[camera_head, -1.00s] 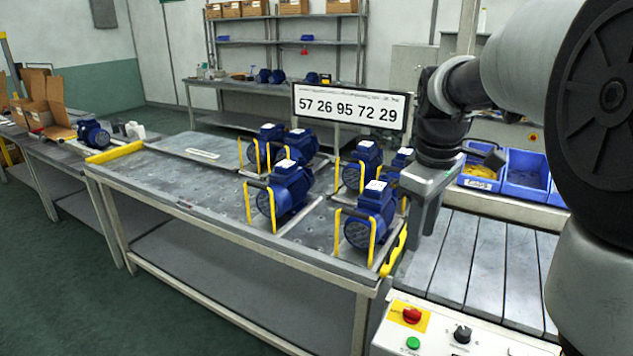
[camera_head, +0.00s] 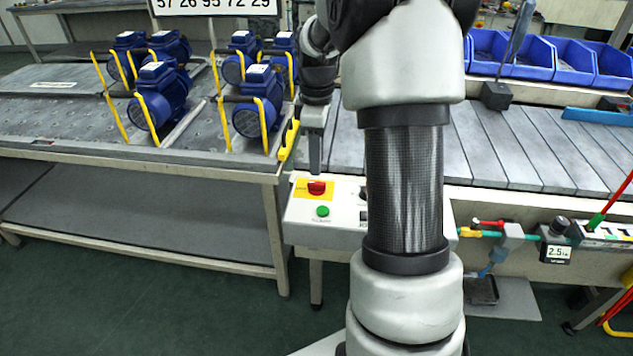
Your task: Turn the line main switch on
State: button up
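The control box (camera_head: 300,222) stands at the front end of the conveyor, right of the pump table. On its sloped top is a red rotary switch on a yellow plate (camera_head: 301,189), which looks like the line main switch (camera_head: 317,187). I cannot read its on or off position. A green button (camera_head: 322,211) sits below it. My gripper (camera_head: 315,168) points down just behind the red switch in the picture. Contact cannot be told, and its fingers are too small and edge-on to judge their opening. My arm hides the box's right part.
Several blue pumps with yellow handles (camera_head: 160,95) stand on the metal table (camera_head: 60,140) at left. The slatted conveyor (camera_head: 530,150) runs right, with blue bins (camera_head: 545,55) behind. A valve line with a gauge (camera_head: 556,254) is right of my arm. Green floor lies in front.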

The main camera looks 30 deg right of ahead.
aim_at(317, 183)
notch_tip(317, 183, down, 6)
jog(key=shift+f+b, duration=0.2)
jog(key=shift+b, duration=0.5)
jog(key=shift+c, duration=0.2)
grip_shut()
